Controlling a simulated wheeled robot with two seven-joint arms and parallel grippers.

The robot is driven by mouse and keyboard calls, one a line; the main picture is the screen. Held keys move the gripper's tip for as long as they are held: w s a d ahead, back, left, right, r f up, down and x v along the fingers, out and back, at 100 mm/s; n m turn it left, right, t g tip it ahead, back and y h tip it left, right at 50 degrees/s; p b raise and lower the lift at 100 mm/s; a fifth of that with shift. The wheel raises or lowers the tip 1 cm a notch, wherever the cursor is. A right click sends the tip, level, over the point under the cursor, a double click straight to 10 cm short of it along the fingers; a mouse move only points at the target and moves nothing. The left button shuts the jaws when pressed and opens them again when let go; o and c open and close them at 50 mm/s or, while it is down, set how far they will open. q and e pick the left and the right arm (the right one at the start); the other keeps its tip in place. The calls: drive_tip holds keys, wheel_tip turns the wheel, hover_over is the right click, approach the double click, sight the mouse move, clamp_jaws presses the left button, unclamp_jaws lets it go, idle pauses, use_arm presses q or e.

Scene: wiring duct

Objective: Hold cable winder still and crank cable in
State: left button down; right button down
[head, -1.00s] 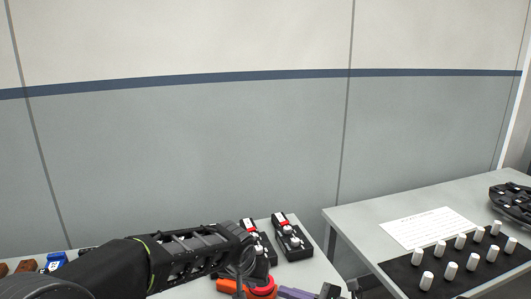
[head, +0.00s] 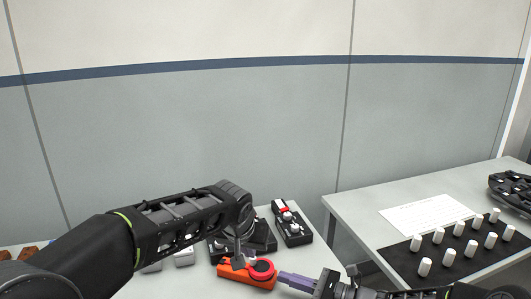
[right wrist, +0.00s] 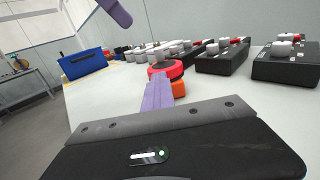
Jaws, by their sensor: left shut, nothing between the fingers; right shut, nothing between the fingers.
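The cable winder has an orange body (head: 250,277) and a red reel ring (head: 262,269). It lies on the near part of the light table. In the right wrist view its red reel (right wrist: 166,69) is just beyond my purple fingers. My left gripper (head: 238,262) points down at the left part of the orange body, shut and empty; its arm hides part of the area, and I cannot tell whether it touches. My right gripper (head: 284,276) is shut and empty, its purple fingertips close to the reel's right side. I cannot make out the cable or crank handle.
Black control boxes with white and red knobs (head: 292,226) stand behind the winder. A blue box (right wrist: 87,62) shows in the right wrist view. A second table (head: 360,215) at the right holds a white sheet (head: 428,214) and a black mat (head: 400,262) with several white pegs.

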drive_tip(key=c, duration=2.2)
unclamp_jaws()
drive_tip(key=c, duration=1.7)
unclamp_jaws()
drive_tip(key=shift+d, duration=0.1)
drive_tip(key=v, duration=1.1)
drive_tip(key=shift+s+d, duration=0.25)
drive_tip(key=shift+d, duration=0.1)
